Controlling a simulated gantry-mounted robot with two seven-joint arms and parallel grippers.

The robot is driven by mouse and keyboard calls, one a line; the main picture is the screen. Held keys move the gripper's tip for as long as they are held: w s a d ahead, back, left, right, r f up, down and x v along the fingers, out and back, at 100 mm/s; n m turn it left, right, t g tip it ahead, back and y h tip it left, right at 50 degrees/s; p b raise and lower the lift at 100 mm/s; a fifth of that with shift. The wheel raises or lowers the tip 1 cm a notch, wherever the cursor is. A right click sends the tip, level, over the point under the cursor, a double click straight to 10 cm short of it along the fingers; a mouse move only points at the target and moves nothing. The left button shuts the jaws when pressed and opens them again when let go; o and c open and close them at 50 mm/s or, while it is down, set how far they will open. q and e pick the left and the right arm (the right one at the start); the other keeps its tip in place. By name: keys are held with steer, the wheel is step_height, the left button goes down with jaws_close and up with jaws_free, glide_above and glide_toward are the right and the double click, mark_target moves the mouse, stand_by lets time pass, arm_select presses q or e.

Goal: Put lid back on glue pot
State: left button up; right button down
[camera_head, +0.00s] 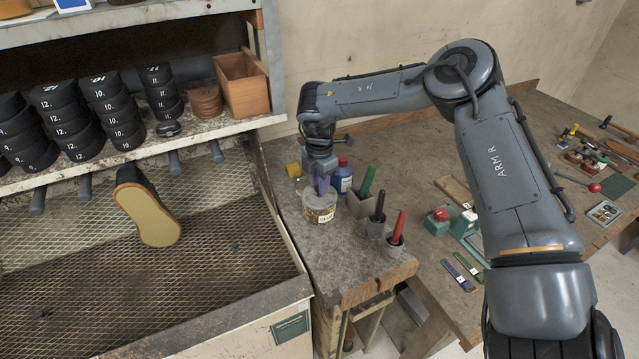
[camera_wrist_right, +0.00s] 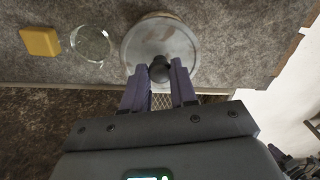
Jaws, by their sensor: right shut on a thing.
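The glue pot (camera_head: 319,214), a squat container with a light label, stands upright at the bench's left end. My right gripper (camera_head: 320,188) points down over it. In the right wrist view, the purple fingers (camera_wrist_right: 159,82) are shut on the dark knob (camera_wrist_right: 158,68) of a round grey lid (camera_wrist_right: 150,44). A thin tan edge of the pot (camera_wrist_right: 160,15) shows past the lid's far side. The lid is over the pot's mouth; I cannot tell whether it rests on the rim or hovers slightly above. My left gripper is not in view.
A blue bottle (camera_head: 343,176), a yellow block (camera_wrist_right: 40,41) and a clear round glass dish (camera_wrist_right: 90,43) are close by. Holders with green, black and red-handled tools (camera_head: 396,232) stand to the right. The mesh-floored bin (camera_head: 210,285) lies left of the bench.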

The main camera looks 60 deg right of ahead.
stand_by(0.3)
steer(key=c, duration=0.8)
jaws_free()
steer(key=shift+o, duration=0.2)
steer(key=o, duration=0.4)
steer(key=shift+r, duration=0.15)
steer(key=shift+r+p, duration=0.35)
steer(key=shift+r, duration=0.1)
steer(key=shift+r+p, duration=1.15)
steer(key=shift+r, duration=0.8)
steer(key=shift+r+p, duration=0.55)
steer(key=shift+r, duration=0.45)
